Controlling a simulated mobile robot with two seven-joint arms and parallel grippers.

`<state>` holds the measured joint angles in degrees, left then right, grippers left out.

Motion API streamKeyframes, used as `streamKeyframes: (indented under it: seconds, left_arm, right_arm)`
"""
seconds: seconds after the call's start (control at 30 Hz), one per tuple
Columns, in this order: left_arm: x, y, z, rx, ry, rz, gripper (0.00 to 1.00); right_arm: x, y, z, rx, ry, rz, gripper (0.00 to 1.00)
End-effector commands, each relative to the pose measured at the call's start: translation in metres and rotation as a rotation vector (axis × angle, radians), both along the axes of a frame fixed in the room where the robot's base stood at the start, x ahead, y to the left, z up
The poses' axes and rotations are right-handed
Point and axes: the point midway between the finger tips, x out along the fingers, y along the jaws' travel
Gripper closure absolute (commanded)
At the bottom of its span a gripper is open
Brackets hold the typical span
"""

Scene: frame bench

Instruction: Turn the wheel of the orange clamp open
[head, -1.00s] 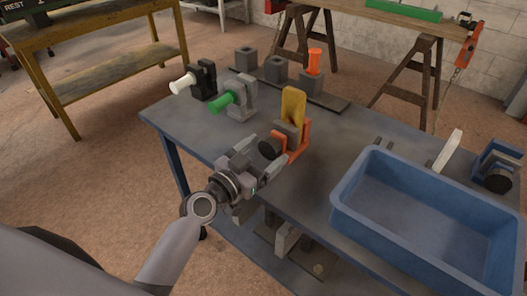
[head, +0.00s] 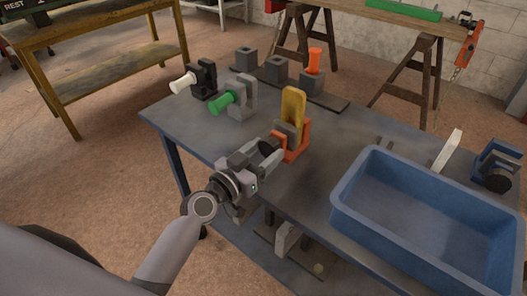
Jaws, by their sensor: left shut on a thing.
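The orange clamp (head: 292,151) stands on the blue-grey bench, with a yellow piece (head: 293,104) upright in it. Its dark round wheel (head: 269,146) faces the front left and is partly covered by my fingers. My left gripper (head: 263,153) reaches in from the front left and is shut on the wheel. My right gripper is not in view.
A grey clamp with a green handle (head: 221,102) and a black clamp with a white handle (head: 184,83) stand left. Grey blocks (head: 277,69) stand behind. A blue bin (head: 350,205) and a blue clamp (head: 497,163) are at the right.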

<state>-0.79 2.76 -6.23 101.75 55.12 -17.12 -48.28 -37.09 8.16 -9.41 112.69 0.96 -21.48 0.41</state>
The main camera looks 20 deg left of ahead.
Motion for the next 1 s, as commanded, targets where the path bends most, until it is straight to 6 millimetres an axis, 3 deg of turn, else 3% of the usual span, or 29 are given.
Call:
streamKeyframes:
  seconds: [0.5,1.0]
  left_arm:
    - [0.0002,0.0006,0.0006,-0.356,0.131,0.0,0.74]
    - [0.0004,0.0006,0.0002,-0.483,0.177,0.0,0.74]
  right_arm:
    - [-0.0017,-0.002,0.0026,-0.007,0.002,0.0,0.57]
    - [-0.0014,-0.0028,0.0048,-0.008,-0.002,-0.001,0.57]
